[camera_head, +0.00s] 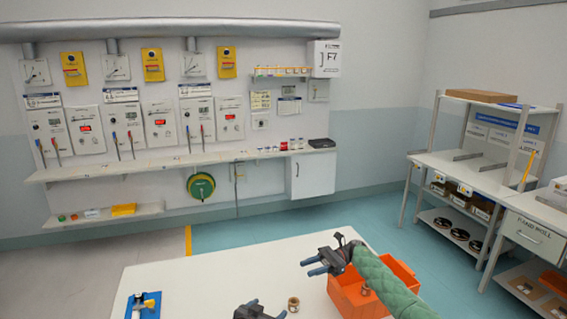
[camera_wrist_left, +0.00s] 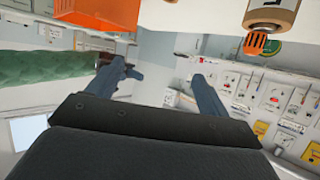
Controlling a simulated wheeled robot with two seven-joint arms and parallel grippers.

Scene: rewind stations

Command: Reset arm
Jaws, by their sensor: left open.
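My left gripper (camera_head: 260,311) is low in the head view, over the white table and partly cut off by the bottom edge. In the left wrist view its two fingers (camera_wrist_left: 150,85) stand wide apart with nothing between them. My right gripper (camera_head: 314,266), on the green-sleeved arm, is above the table beside the orange crate (camera_head: 345,303). Its fingers look apart and empty. The right arm's green sleeve (camera_wrist_left: 45,68) also shows in the left wrist view.
A small brown ring-shaped part (camera_head: 293,304) is on the white table (camera_head: 215,280), right of my left gripper. Another (camera_head: 366,291) lies in the crate. A blue holder (camera_head: 143,305) is at the table's left. Wall shelves and a workbench (camera_head: 475,175) stand beyond. The table's middle is clear.

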